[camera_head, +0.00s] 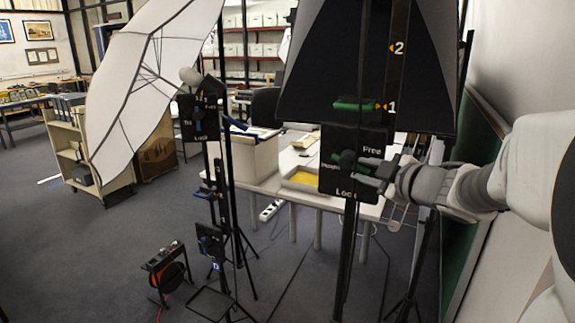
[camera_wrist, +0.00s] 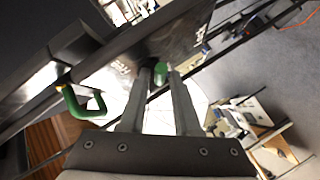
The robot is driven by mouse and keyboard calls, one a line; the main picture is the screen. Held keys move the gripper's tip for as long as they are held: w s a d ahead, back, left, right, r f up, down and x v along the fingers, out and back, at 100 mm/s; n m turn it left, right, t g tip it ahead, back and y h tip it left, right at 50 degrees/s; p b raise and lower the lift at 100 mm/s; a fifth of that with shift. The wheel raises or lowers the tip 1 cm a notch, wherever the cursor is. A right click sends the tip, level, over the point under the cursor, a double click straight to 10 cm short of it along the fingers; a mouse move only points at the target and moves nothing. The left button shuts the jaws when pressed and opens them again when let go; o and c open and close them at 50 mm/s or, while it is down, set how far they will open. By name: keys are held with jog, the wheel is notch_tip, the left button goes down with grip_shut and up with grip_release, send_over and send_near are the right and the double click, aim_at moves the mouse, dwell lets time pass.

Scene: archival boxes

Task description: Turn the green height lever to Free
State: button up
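A black plate (camera_head: 333,178) on the right light stand reads "Free" at its upper right and "Lock" at its bottom. A green lever (camera_head: 347,157) is on the plate, partly hidden by my fingers. My gripper (camera_head: 366,171) reaches it from the right, with its two fingers apart. In the wrist view a green end of the lever (camera_wrist: 160,72) shows between the fingertips of my gripper (camera_wrist: 161,78). Contact on both sides is not clear. A second green handle (camera_head: 358,106) sits above, beside the mark "1"; a green looped handle (camera_wrist: 84,104) shows left in the wrist view.
A black softbox (camera_head: 340,50) hangs just above the plate. A second stand with blue levers (camera_head: 198,122) and a white umbrella (camera_head: 140,85) stands left. A table with a yellow tray (camera_head: 305,180) is behind. A wall (camera_head: 510,50) is close on the right.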

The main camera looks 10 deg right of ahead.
jog(key=shift+w, duration=0.2)
grip_shut()
dwell(0.3)
